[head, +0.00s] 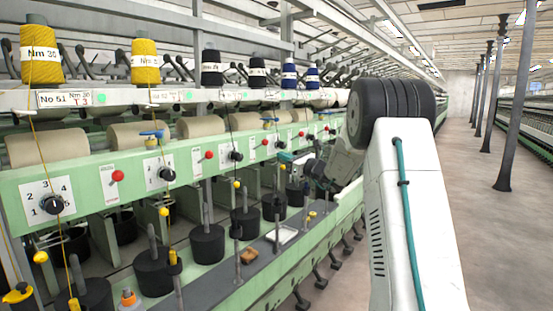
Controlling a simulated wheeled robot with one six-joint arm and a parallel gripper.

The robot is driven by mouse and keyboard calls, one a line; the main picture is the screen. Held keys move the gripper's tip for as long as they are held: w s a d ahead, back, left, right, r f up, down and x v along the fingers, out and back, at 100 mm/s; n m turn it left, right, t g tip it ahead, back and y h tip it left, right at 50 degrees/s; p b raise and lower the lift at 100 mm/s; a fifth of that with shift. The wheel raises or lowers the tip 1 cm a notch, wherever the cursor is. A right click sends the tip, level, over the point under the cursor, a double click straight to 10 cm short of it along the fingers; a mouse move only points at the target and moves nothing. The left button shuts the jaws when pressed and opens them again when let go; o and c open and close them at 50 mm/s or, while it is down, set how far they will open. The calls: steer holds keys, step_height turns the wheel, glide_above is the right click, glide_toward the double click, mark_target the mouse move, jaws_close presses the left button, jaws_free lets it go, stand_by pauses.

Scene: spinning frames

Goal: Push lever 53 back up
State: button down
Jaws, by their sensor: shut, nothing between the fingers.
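My gripper (292,160) is small and partly lost against the machine, at the end of my white arm in the middle of the head view. It is close to the green front panel (95,185), and its fingers show no object between them. I cannot tell whether it touches anything. A blue lever (270,120) sits above the panel just left of and above the gripper, and another blue lever (152,133) is farther left. The number 53 is not legible, so I cannot tell which lever is lever 53 or its exact position.
The panel carries red knobs (117,175) and black dials (53,205). Yellow (41,55), black and blue bobbins stand on the rail above. The aisle floor (510,240) at right is clear beside a row of grey posts (513,100).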

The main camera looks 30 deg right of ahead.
steer(key=s, duration=0.1)
steer(key=s+d, duration=0.1)
steer(key=s, duration=0.1)
steer(key=shift+r, duration=0.2)
steer(key=shift+a, duration=0.1)
stand_by(0.3)
steer(key=s+a+f+n+g+y, duration=0.2)
steer(key=s+a+f+n+g, duration=0.4)
steer(key=s+a+n, duration=0.5)
steer(key=s+a+f+n+g+y, duration=0.2)
steer(key=s+a+f+n+g, duration=0.2)
steer(key=s+a+n+g, duration=0.7)
steer(key=s+a+n+h, duration=0.3)
steer(key=s, duration=0.5)
steer(key=s+a+n+h, duration=0.3)
steer(key=s, duration=0.6)
steer(key=s+a+n+g+h, duration=0.1)
steer(key=s+a+n+h, duration=0.2)
steer(key=s, duration=0.6)
steer(key=shift+a+r+h, duration=0.15)
steer(key=shift+h, duration=0.15)
